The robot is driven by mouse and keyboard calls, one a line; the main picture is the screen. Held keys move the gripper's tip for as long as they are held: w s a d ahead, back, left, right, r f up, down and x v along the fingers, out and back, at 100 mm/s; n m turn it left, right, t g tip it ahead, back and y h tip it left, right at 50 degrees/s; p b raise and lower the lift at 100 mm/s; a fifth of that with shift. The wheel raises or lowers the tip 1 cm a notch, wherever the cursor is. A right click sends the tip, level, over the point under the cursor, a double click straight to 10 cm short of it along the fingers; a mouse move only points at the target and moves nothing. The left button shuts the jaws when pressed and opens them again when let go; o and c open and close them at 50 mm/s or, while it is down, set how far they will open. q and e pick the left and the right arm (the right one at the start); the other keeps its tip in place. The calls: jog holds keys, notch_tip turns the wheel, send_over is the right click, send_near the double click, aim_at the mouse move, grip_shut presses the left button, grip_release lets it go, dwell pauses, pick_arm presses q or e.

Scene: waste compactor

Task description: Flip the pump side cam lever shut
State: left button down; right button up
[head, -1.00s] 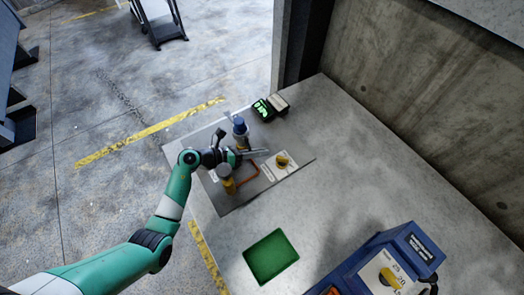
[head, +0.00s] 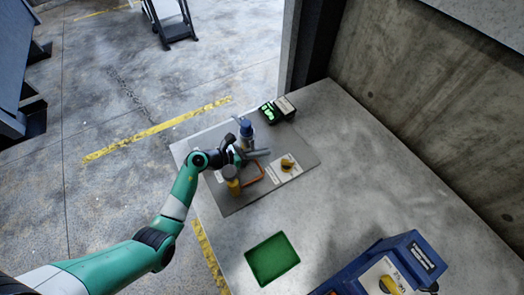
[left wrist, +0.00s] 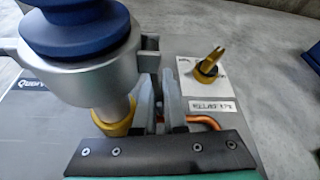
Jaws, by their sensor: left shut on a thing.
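A grey metal cam coupling with a blue cap (head: 246,129) stands on the grey plate (head: 235,207), and it fills the upper left of the left wrist view (left wrist: 78,65). A narrow grey cam lever (left wrist: 152,65) is at the right side of its collar. My left gripper (left wrist: 163,108) is beside the collar, its fingers close together around the lever; the exact contact is partly hidden. In the head view my left gripper (head: 254,155) is between the blue-capped coupling and a yellow fitting (head: 231,180). My right gripper is not in view.
A yellow valve knob (head: 287,164) sits on a white label right of the gripper. An orange pipe (head: 257,177) bends close by. A black device with a green display (head: 268,113) stands behind. A green tray (head: 272,259) and a blue box (head: 400,262) are nearer; bare table lies between.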

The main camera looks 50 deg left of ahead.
pick_arm(q)
jog(key=c, duration=1)
grip_release()
jog(key=shift+f, duration=0.1)
